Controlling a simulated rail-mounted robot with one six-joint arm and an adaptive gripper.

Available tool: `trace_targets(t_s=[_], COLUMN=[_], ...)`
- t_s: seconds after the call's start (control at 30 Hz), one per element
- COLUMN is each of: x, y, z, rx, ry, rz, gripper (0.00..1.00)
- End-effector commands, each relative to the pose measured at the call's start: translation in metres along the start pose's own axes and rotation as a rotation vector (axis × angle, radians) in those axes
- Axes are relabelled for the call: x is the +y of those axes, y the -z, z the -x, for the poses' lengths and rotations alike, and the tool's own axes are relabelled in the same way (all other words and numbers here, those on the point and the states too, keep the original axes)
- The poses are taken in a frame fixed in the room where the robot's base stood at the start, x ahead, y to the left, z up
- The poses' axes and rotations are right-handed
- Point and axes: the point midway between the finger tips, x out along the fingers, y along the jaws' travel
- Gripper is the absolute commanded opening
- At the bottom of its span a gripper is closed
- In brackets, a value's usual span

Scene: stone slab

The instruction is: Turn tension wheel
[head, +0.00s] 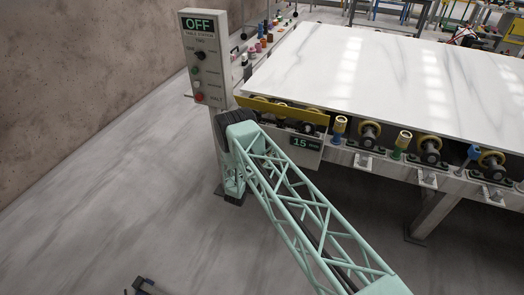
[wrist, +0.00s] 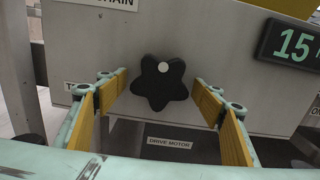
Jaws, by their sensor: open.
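The tension wheel (wrist: 160,84) is a black star-shaped knob with a white dot near its top, on a grey panel in the wrist view. My gripper (wrist: 160,101) is open, with one yellow-padded finger on each side of the knob. The fingers look apart from the knob, and how far they reach along it is hard to tell. A display (wrist: 292,44) reading 15 is at the right of the panel; it also shows in the head view (head: 306,143). In the head view my arm hides the knob, and my gripper's fingers do not show.
A control post (head: 205,60) with an OFF display, a switch and buttons stands at the left of the table. A white marble slab (head: 400,80) lies on the roller table. Rollers and coloured bottles line its near edge (head: 430,172). The floor at left is clear.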

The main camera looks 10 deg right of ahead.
Motion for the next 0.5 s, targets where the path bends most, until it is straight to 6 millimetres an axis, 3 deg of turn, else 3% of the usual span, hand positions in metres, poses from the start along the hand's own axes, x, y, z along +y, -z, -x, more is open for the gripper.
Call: trace_targets(t_s=[0.17, 0.43, 0.5], x=[-0.0001, -0.0002, -0.0002], y=[0.0001, 0.0001, 0.0001], z=[0.0, 0.0001, 0.0001], rx=[0.0, 0.0, 0.0], ry=[0.0, 0.0, 0.0], rz=[0.0, 0.0, 0.0], gripper=[0.62, 0.39, 0.37])
